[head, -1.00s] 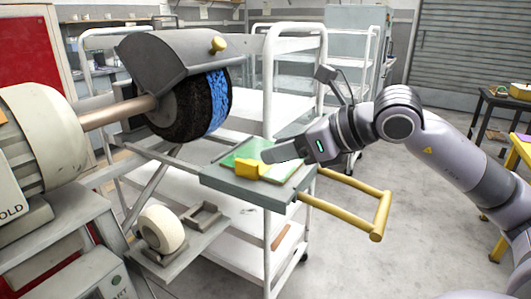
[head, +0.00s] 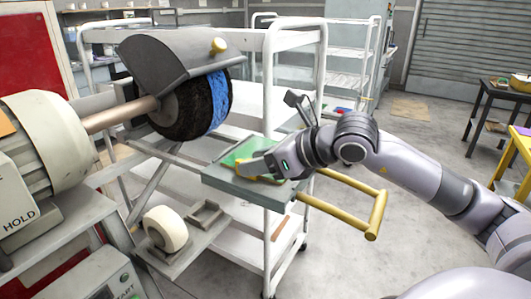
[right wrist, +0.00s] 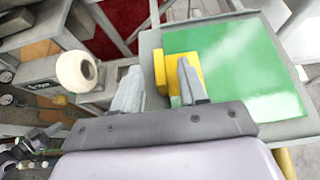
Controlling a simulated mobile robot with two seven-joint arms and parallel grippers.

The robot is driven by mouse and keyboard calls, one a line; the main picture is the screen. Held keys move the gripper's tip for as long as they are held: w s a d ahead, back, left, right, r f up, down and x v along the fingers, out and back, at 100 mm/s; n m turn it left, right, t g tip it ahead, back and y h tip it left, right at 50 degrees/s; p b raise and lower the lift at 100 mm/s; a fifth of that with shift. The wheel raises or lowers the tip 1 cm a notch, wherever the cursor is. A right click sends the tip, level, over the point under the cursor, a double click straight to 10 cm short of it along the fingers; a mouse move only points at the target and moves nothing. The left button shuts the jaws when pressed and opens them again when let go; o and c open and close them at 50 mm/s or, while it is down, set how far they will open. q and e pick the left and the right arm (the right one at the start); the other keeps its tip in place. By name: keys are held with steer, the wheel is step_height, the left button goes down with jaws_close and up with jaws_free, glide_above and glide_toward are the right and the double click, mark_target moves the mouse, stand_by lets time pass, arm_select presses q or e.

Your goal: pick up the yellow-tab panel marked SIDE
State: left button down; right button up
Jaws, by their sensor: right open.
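A green panel (head: 243,151) with a yellow tab lies flat on a grey tray plate (head: 225,184). In the right wrist view the green panel (right wrist: 235,65) fills the right part, with its yellow tab (right wrist: 160,72) along the left edge. My right gripper (head: 248,168) is low over the tab, partly hiding it in the head view. In the right wrist view my open right gripper (right wrist: 157,75) has a finger on either side of part of the tab. The right finger overlaps the tab in the picture; contact cannot be told. No SIDE lettering is readable. My left gripper is not in view.
A buffing wheel (head: 190,108) under a grey hood (head: 178,58) stands left of and above the tray. A yellow handle (head: 372,212) sticks out from the tray's right side. A white cart (head: 268,80) stands behind. Open floor lies to the right.

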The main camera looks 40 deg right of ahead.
steer(key=shift+x, duration=0.75)
jaws_close()
steer(key=shift+r, duration=0.1)
